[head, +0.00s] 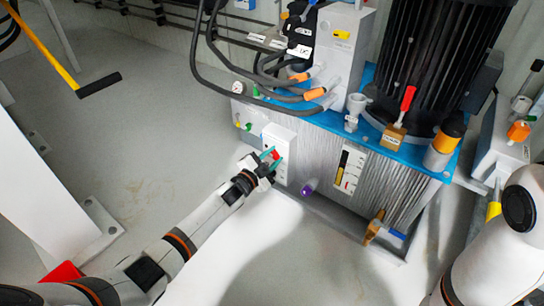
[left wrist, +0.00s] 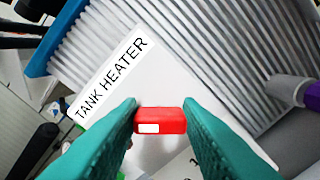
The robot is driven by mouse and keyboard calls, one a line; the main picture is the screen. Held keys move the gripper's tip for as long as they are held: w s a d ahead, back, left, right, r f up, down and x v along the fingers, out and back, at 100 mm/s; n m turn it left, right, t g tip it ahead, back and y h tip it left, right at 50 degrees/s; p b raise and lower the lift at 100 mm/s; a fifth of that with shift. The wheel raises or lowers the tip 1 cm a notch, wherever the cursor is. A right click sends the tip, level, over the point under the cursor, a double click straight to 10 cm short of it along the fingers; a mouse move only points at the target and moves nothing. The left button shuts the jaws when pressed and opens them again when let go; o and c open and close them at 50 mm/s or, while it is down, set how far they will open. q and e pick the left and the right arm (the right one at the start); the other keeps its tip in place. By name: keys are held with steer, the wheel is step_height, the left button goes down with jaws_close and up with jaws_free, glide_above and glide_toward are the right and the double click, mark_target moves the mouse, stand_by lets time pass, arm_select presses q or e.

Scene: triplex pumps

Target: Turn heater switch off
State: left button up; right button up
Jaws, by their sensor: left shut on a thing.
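The heater switch is a red rocker-like knob with a small white patch on its face; it sits between my fingertips in the left wrist view (left wrist: 160,120). In the head view a bit of its red shows (head: 276,155) on a white box (head: 281,138) on the side of the grey ribbed tank. The left wrist view shows the label "TANK HEATER" (left wrist: 112,78) on this box. My left gripper (head: 270,158) has teal fingers, shut on the red switch from both sides (left wrist: 160,121). My right gripper is out of view.
A purple-capped fitting (head: 309,187) sticks out just right of the box. A level gauge (head: 349,168) and a brass valve (head: 374,227) are farther right. Black hoses (head: 207,85) loop above. The floor to the left (head: 130,150) is mostly clear.

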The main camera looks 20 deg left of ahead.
arm_select(q)
steer(key=m, duration=0.3)
steer(key=shift+f+m, duration=0.1)
steer(key=shift+m, duration=0.3)
steer(key=m+b, duration=0.1)
steer(key=m, duration=0.3)
steer(key=shift+f+m, duration=0.15)
steer(key=shift+m, duration=0.25)
steer(key=o, duration=1)
